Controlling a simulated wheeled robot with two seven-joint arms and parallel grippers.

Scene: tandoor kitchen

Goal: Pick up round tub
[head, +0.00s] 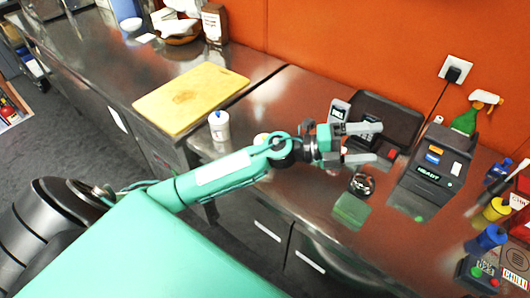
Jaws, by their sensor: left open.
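A small white round tub (219,127) with a dark blue marking near its top stands upright on the steel counter, just right of the cutting board. A pale round thing (261,138) shows partly behind my left arm; I cannot tell what it is. My left gripper (369,143) is open, its two fingers apart and pointing right. It is above the counter, well to the right of the white tub and apart from it. Nothing shows held between its fingers. My right gripper is not in view.
A wooden cutting board (192,97) lies at left. Near my left gripper are a black device (377,120), a shiny round item (362,184), a green block (351,210) and a black printer-like box (433,170). Bottles stand at right. An orange wall (340,45) bounds the back.

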